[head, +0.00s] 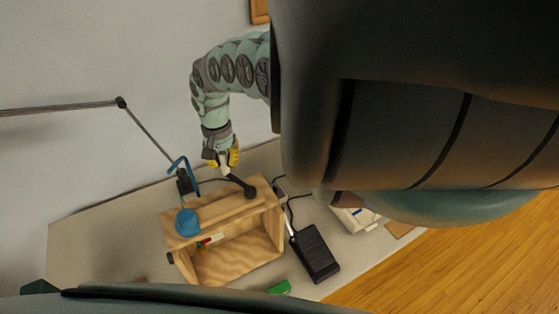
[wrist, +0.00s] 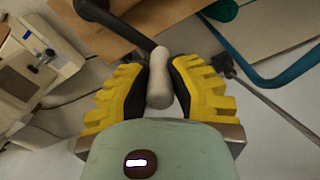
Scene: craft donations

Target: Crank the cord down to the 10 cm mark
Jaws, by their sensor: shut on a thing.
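My gripper (head: 221,158), with yellow-padded fingers, is shut on the pale crank handle (wrist: 159,78). The handle lies between the two pads in the wrist view. A black crank arm (head: 240,183) runs from the handle down to a dark hub on the wooden box's top, and it also shows in the wrist view (wrist: 118,24). The open-fronted wooden box (head: 238,266) stands on the table, with a blue round part (head: 187,222) at its left top. A small red and white piece (head: 209,241) shows inside. I cannot make out the cord or any 10 cm mark.
A black pedal-like device (head: 315,253) lies right of the box, with cables nearby. A jointed lamp arm (head: 145,131) and blue bar (head: 180,162) stand left and behind. A pale machine (wrist: 40,52) shows in the wrist view. A green item (head: 279,287) lies in front.

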